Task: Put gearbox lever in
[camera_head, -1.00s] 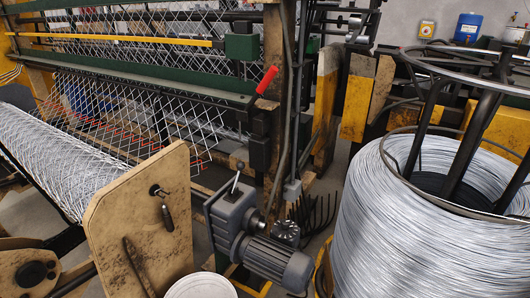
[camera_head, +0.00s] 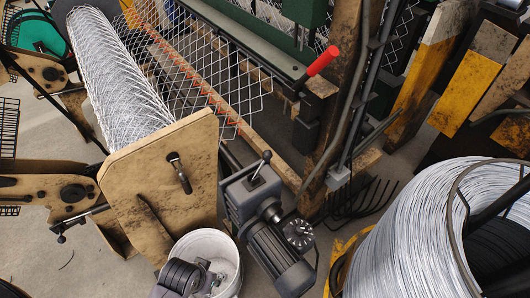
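The gearbox lever (camera_head: 261,167) is a short metal rod with a black ball knob. It stands on top of the grey gearbox (camera_head: 252,195) and leans slightly to the right. A grey ribbed motor (camera_head: 282,258) is joined to the gearbox at its lower right.
A wooden end plate (camera_head: 150,195) with a roll of wire mesh (camera_head: 110,80) stands left of the gearbox. A white bucket (camera_head: 210,245) is below it. A red-handled lever (camera_head: 318,65) is above right. A large wire coil (camera_head: 410,235) fills the lower right.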

